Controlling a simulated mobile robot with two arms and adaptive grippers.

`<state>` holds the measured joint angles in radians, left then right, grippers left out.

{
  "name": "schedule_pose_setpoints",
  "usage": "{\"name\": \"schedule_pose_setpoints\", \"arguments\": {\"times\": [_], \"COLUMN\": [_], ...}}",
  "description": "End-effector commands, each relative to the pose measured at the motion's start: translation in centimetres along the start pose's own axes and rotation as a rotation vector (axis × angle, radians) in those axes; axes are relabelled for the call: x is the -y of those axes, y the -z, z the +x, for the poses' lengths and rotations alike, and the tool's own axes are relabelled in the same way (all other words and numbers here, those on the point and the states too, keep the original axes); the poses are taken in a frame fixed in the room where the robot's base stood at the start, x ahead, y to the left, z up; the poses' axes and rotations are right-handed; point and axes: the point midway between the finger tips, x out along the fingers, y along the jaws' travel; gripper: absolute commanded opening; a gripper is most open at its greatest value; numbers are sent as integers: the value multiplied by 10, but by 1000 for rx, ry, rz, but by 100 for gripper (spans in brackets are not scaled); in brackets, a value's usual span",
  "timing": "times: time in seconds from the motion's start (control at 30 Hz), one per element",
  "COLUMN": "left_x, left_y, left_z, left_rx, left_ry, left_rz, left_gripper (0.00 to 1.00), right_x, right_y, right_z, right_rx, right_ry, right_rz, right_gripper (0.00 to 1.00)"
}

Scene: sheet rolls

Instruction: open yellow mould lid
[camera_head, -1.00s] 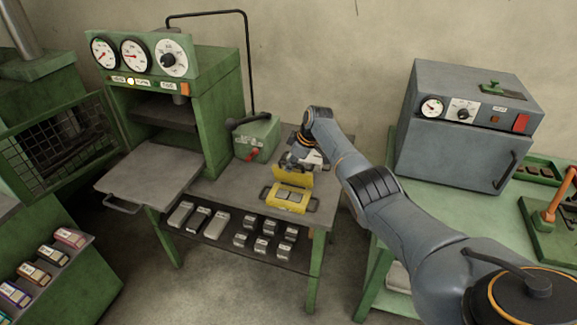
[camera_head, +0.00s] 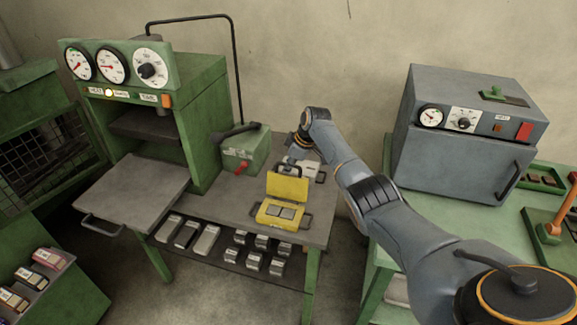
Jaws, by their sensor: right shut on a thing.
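The yellow mould (camera_head: 281,213) lies open on the grey bench top, with grey cavities in its lower half. Its yellow lid (camera_head: 287,188) stands raised at the back edge, inner face towards me. My right gripper (camera_head: 302,171) is behind the lid's top edge, shut on the lid. The lid partly hides the fingers, so the exact grip point does not show. My left gripper is out of view.
A green press with gauges (camera_head: 146,110) stands to the left, its grey plate (camera_head: 131,190) jutting forward. A green box with a red lever (camera_head: 245,150) is behind the mould. A grey oven (camera_head: 463,140) stands right. Metal blocks (camera_head: 187,232) fill the lower shelf.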

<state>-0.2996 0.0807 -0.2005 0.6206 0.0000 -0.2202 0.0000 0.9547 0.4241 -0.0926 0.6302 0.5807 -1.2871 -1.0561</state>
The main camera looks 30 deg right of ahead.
Motion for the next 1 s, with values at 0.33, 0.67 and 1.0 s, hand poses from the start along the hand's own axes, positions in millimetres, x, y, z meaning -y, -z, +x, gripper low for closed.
{"name": "schedule_pose_setpoints", "arguments": {"times": [0.33,0.67,1.0], "left_x": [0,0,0], "left_y": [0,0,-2], "left_z": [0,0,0], "left_rx": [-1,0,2], "left_ry": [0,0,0], "left_rz": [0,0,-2], "left_gripper": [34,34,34], "right_x": [-2,-2,-2], "right_y": [1,1,1], "right_z": [-2,-2,-10], "right_rx": [-3,-3,-3], "right_ry": [-7,-6,-6], "right_rz": [-1,-1,-1], "right_gripper": [0,21,21]}}
